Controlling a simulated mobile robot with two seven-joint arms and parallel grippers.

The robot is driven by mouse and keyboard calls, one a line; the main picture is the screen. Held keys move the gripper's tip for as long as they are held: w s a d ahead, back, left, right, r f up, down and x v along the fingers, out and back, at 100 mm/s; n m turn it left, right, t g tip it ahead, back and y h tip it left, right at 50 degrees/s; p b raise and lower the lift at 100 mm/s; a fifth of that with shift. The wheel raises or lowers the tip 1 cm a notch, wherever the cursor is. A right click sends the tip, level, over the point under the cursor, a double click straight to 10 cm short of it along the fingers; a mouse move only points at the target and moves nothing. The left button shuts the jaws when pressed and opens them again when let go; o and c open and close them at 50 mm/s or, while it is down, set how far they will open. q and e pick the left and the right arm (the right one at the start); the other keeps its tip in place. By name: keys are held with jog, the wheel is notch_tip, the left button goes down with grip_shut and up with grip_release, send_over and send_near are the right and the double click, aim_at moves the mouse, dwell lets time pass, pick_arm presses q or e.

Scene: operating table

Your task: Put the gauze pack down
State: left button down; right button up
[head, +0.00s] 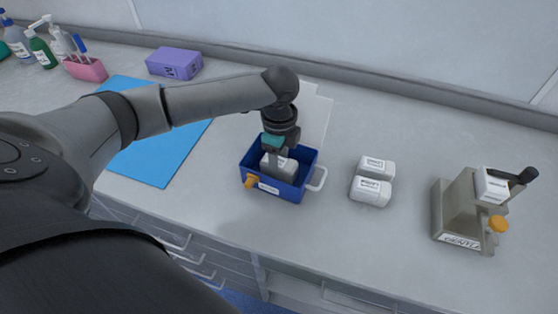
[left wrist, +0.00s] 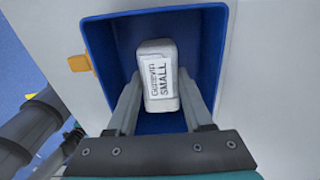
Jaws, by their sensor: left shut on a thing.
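The white gauze pack (left wrist: 160,78) has a printed label that ends in "SMALL" in the left wrist view. My left gripper (left wrist: 160,108) is shut on it, with one finger on each side. In the head view the gauze pack (head: 280,167) shows inside the walls of a blue bin (head: 297,192), with my left gripper (head: 277,155) over it from above. The bin's blue wall (left wrist: 100,45) surrounds the pack in the left wrist view. I cannot tell whether the pack touches the bin floor. My right gripper is not in view.
Two white packs (head: 371,190) stand right of the bin. A beige dispenser (head: 460,210) with a dark lever stands farther right. A blue mat (head: 150,165), purple box (head: 174,63), pink holder (head: 86,69) and several bottles (head: 40,48) are at left. The counter's front right is clear.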

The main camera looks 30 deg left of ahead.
pick_arm(q)
jog(key=shift+f, duration=0.1)
jog(key=c, duration=0.7)
grip_release()
jog(key=o, duration=0.4)
notch_tip(320, 180, up, 12)
jog(key=p, duration=0.2)
